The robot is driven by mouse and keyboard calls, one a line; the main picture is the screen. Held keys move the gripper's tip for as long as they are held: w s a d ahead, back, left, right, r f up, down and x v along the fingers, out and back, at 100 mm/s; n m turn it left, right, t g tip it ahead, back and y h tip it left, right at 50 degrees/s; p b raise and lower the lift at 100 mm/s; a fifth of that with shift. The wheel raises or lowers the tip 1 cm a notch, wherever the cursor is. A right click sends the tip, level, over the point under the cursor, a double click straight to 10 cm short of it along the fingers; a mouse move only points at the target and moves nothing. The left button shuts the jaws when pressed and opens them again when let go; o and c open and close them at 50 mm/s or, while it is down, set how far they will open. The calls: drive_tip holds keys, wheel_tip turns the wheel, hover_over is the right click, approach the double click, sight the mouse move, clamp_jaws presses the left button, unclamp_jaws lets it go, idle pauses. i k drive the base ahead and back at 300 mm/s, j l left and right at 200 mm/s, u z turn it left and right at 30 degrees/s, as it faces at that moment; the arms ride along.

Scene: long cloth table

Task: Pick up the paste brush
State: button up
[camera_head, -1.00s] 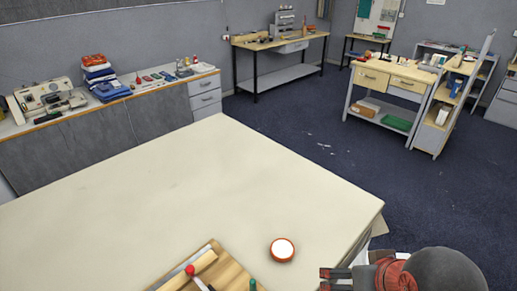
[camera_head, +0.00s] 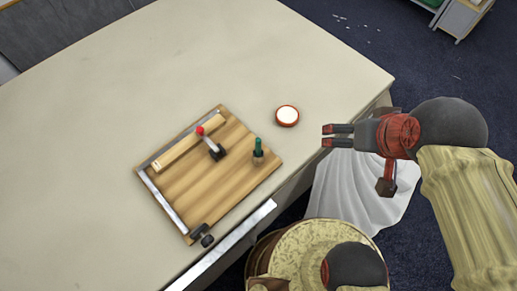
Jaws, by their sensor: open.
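The wooden board (camera_head: 185,183) lies on the table, with a metal strip along its left edge. A short green-handled thing (camera_head: 258,148) stands upright near the board's right corner; it may be the paste brush, but its bristles cannot be made out. A black piece with a red-knobbed lever (camera_head: 209,143) sits on the board. A round reddish-brown dish with white contents (camera_head: 287,115) stands beyond the board. My gripper (camera_head: 327,135) is open and empty by the table's right edge, fingers pointing left, to the right of the dish and the green handle.
The pale table top (camera_head: 110,95) is clear to the left of and behind the board. A wooden bar (camera_head: 175,154) lies along the board's upper left side. A dark knob (camera_head: 201,234) sits at its near corner. White cloth (camera_head: 350,190) hangs below the table's right edge.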

sight(257, 147)
drive_tip(key=u, duration=1.05)
drive_tip(key=k, duration=0.25)
drive_tip(key=i+j+z, duration=0.15)
drive_tip(key=i+l, duration=0.05)
